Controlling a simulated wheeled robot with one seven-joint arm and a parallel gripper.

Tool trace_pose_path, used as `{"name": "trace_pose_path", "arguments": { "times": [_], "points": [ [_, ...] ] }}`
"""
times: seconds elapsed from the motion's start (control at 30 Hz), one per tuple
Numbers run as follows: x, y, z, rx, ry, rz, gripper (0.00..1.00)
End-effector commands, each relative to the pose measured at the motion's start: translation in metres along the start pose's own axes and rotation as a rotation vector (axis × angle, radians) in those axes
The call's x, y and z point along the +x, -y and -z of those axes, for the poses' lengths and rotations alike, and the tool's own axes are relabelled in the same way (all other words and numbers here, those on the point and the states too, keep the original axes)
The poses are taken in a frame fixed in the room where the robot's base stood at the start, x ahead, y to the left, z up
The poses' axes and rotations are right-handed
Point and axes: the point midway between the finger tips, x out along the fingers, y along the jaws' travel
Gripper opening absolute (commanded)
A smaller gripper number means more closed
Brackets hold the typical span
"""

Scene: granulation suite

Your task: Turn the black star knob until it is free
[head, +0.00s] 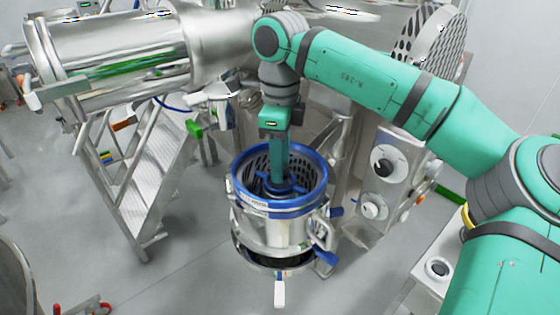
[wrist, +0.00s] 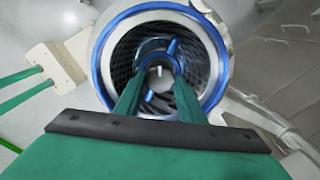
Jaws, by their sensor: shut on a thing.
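My gripper (head: 278,182) points straight down into a round steel vessel (head: 283,232) with a blue rim. In the wrist view, the two green fingers of my gripper (wrist: 158,78) close in from both sides on a small dark knob (wrist: 157,72) with a pale centre, at the middle of the vessel. This is the black star knob, and my gripper is shut on it. The fingers and the depth of the vessel hide most of its shape. A blue part with arms (wrist: 172,47) lies around it, inside a perforated dark screen (wrist: 206,62).
Blue handles (head: 322,257) stick out on the vessel's right. A steel machine with dials (head: 383,167) stands close at the right. Steel steps (head: 155,165) stand to the left.

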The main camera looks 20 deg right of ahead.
Motion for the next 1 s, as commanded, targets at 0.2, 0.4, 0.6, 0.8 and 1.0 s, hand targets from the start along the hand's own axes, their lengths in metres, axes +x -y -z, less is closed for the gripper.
{"name": "trace_pose_path", "arguments": {
  "times": [0.2,0.4,0.6,0.8,1.0],
  "points": [
    [-0.0006,0.0007,0.0002,-0.202,0.001,0.001,0.14],
    [-0.0007,0.0011,0.0004,-0.392,0.000,0.001,0.14],
    [-0.0007,0.0013,0.0001,-0.582,0.001,0.002,0.14],
    [-0.0008,0.0015,-0.0001,-0.772,0.000,0.001,0.14],
    [-0.0008,0.0018,-0.0004,-0.962,0.000,0.002,0.14]
  ]
}}
